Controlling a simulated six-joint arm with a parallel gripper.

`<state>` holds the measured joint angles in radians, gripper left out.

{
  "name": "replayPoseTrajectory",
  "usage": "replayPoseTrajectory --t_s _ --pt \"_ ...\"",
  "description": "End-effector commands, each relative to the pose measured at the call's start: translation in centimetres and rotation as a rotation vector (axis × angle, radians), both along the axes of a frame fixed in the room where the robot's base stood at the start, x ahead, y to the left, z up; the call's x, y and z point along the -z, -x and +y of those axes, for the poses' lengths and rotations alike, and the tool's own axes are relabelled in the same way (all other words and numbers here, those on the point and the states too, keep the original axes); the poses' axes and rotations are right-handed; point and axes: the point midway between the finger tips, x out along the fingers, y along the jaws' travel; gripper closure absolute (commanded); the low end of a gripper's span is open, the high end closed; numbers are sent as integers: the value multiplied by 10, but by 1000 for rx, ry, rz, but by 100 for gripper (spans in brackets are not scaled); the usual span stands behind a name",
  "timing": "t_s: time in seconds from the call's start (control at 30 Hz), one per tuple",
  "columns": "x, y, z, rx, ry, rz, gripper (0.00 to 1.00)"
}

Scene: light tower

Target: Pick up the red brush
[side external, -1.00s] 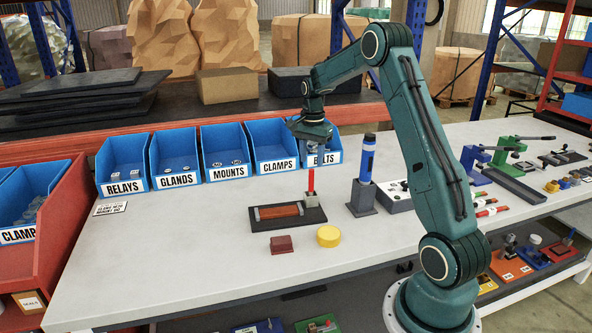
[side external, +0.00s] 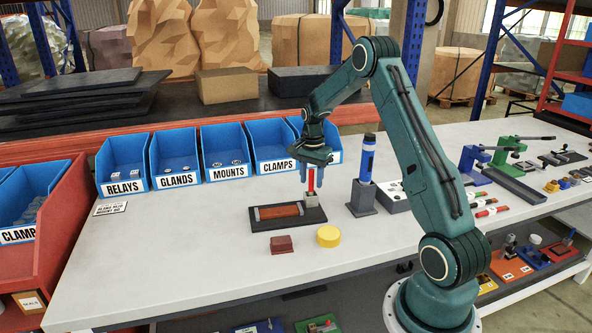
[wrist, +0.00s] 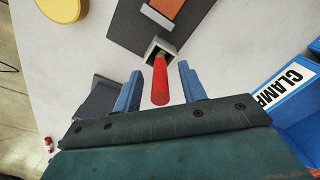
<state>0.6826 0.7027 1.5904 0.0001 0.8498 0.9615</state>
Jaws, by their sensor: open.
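The red brush (wrist: 160,82) stands upright in a small grey square holder (wrist: 170,52) on a dark base plate (wrist: 128,22). In the side view the brush (side external: 311,180) shows only partly, between my fingers. My gripper (wrist: 156,85) is open, with one blue finger on each side of the brush's upper end. I see gaps between the fingers and the brush in the wrist view. In the side view my gripper (side external: 312,184) points down over the holder (side external: 311,201). The brush's lower end is hidden inside the holder.
An orange-brown block (side external: 279,211) lies on the same base plate. A blue cylinder (side external: 367,160) stands in a grey stand to the right. A yellow disc (side external: 328,236) and a dark red block (side external: 281,244) are in front. Blue labelled bins (side external: 225,153) line the back.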

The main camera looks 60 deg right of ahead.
Motion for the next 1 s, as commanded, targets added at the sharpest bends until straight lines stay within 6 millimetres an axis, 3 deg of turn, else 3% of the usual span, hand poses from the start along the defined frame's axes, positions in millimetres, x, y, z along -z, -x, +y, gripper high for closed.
replayPoseTrajectory --t_s 0.17,0.63,0.87,1.0 --pt "10 0 0 0 0 0 59" --pt "9 0 0 0 1 -1 59" --pt "9 0 0 0 1 -1 100" --pt "9 0 0 0 1 -1 100"
